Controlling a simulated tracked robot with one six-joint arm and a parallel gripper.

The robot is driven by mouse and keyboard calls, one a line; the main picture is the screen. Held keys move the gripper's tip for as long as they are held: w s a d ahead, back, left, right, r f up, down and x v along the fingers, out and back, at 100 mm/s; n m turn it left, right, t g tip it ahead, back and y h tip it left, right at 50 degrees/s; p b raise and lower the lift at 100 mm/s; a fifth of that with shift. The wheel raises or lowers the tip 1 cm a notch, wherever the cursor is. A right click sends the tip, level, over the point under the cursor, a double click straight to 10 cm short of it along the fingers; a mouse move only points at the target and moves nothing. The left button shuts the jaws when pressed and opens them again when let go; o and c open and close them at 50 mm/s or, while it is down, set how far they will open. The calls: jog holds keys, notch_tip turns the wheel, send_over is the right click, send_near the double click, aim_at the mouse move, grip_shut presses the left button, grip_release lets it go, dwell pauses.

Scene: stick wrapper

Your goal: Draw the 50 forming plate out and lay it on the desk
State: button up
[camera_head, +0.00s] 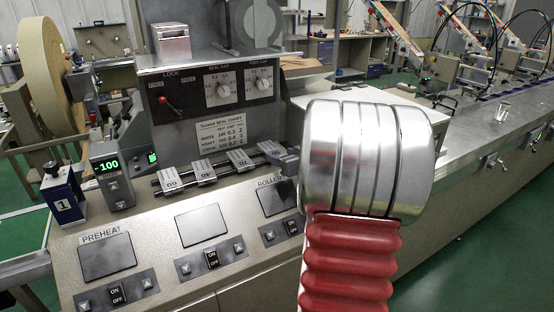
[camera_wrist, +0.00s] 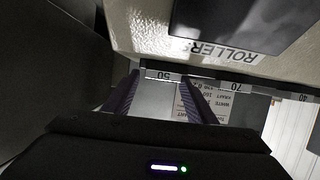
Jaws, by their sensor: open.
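The 50 forming plate (camera_wrist: 156,101) shows in the wrist view as a pale plate with a "50" label at its end. My gripper (camera_wrist: 158,84) is open, with one dark finger on each side of this plate. I cannot tell whether the fingers touch it. In the head view the 50 plate (camera_head: 271,149) is at the right end of a row of plates on dark rails.
The 70 plate (camera_head: 239,160) is beside the 50 plate, then the 40 plate (camera_head: 203,173) and the 60 plate (camera_head: 170,180). The sloping panel with the ROLLERS screen (camera_head: 276,197) is in front. A control box (camera_head: 215,95) with a red lever stands behind.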

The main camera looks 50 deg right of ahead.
jog(key=v, duration=1.3)
jog(key=shift+s+r, duration=0.2)
jog(key=shift+s, duration=0.15)
jog(key=shift+a, duration=0.1)
jog(key=w+a+r+g+h, duration=0.1)
jog(key=w+a+r+h, duration=0.2)
jog(key=w+a+r, duration=0.15)
jog(key=w+a+r+m+g, duration=0.1)
jog(key=w+a+m+g, duration=0.1)
jog(key=a, duration=0.5)
jog(key=s+a+f+n+g+y, duration=0.1)
jog(key=s+a+f+n+y, duration=0.1)
jog(key=a, duration=0.8)
jog(key=s+a+f+n+g+y, duration=0.1)
jog(key=s+a+f+g+y, duration=0.1)
jog(key=s+a, duration=0.5)
jog(key=s+a+f+n+g+y, duration=0.2)
jog(key=s+a+f, duration=0.3)
jog(key=a, duration=0.8)
jog(key=shift+f+n+y, duration=0.3)
jog(key=shift+f+y, duration=0.15)
jog(key=shift+y, duration=0.25)
